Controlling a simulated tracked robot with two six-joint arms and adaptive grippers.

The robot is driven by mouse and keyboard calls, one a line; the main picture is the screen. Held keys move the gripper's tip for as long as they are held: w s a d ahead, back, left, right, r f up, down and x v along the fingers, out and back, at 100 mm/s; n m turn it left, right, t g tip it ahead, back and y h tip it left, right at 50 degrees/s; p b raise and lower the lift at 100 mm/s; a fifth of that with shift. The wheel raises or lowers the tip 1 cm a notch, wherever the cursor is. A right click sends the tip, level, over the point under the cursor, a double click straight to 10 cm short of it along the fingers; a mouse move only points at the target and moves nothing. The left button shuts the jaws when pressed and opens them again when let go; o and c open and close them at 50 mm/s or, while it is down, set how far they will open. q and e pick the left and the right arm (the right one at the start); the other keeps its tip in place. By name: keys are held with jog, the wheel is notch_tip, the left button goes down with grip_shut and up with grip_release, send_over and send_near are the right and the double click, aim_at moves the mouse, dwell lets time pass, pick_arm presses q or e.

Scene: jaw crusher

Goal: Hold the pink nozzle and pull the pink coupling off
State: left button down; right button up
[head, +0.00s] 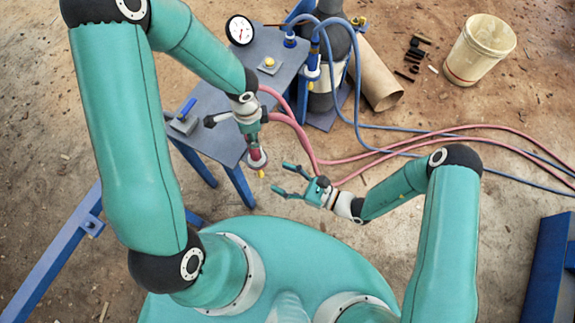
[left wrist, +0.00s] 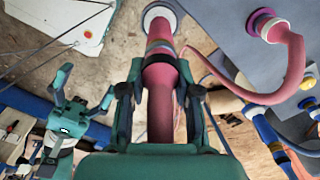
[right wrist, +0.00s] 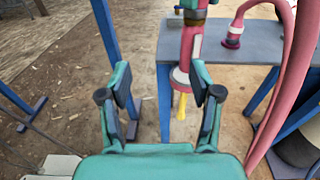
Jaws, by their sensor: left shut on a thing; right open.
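My left gripper (head: 249,124) is shut on the pink nozzle (left wrist: 160,95), a pink tube held off the bench's front edge. It points down in the head view and ends in a white flange (right wrist: 180,77) with a yellow tip (right wrist: 181,106). In the left wrist view, coloured bands circle the tube near the flange. I cannot tell where the pink coupling meets the nozzle. My right gripper (head: 283,180) is open and empty, to the right of and slightly below the flange. In the right wrist view, the flange lies beyond and between its open fingers (right wrist: 161,80).
A grey bench (head: 215,100) carries a gauge (head: 240,30) and a pink hose end with a purple ring (right wrist: 233,35). Pink hoses (head: 300,135) loop down right of the nozzle. A dark cylinder (head: 325,85) stands behind. Floor is clear around my right gripper.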

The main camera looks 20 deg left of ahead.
aim_at(258, 149)
jog(key=w+a+t, duration=0.1)
jog(key=w+a, duration=0.1)
jog(key=a, duration=0.2)
jog(key=w+a+m+t, duration=0.1)
jog(key=a, duration=0.3)
jog(key=w+a+m, duration=0.1)
jog(key=w+a, duration=0.1)
jog(key=a, duration=0.2)
jog(key=shift+w+a+t, duration=0.15)
jog(key=shift+w+t, duration=0.15)
jog(key=shift+t, duration=0.1)
grip_shut()
dwell(0.5)
pick_arm(q)
jog(key=shift+r, duration=0.25)
dwell(0.7)
jog(key=shift+r, duration=1.4)
